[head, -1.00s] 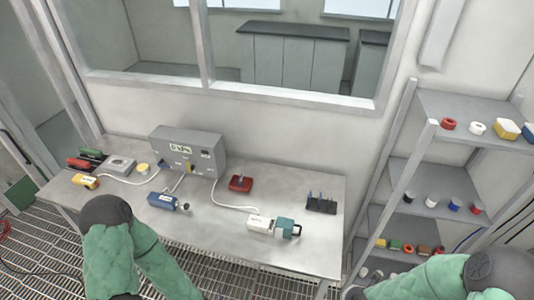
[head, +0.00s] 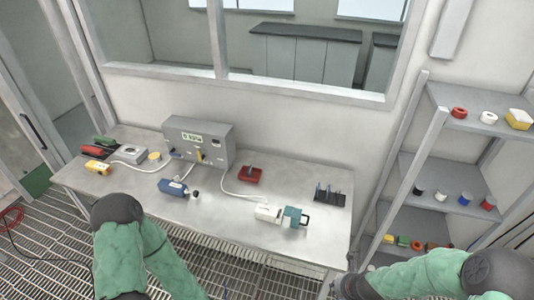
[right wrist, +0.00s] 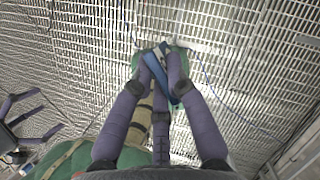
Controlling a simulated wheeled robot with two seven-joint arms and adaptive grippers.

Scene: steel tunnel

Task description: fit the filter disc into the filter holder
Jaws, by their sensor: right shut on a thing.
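My right gripper (right wrist: 160,52) is shut on a blue, strap-like thing (right wrist: 181,82) in the right wrist view. The fingers cover much of it, and I cannot tell if it is the filter disc. In the head view the right gripper (head: 345,286) is a small dark shape at the bottom, in front of the table. My left gripper (right wrist: 50,111) shows at the left of the right wrist view, fingers spread and empty. On the table lie a white device with a teal end (head: 294,217) and a blue device (head: 172,187). I cannot tell which is the filter holder.
The grey table (head: 225,218) has clear room at its front. On it are a grey box (head: 200,142) with cables, a red tray (head: 250,175), a dark rack (head: 330,197) and a yellow device (head: 97,167). A shelf unit (head: 420,165) with small coloured items stands at right.

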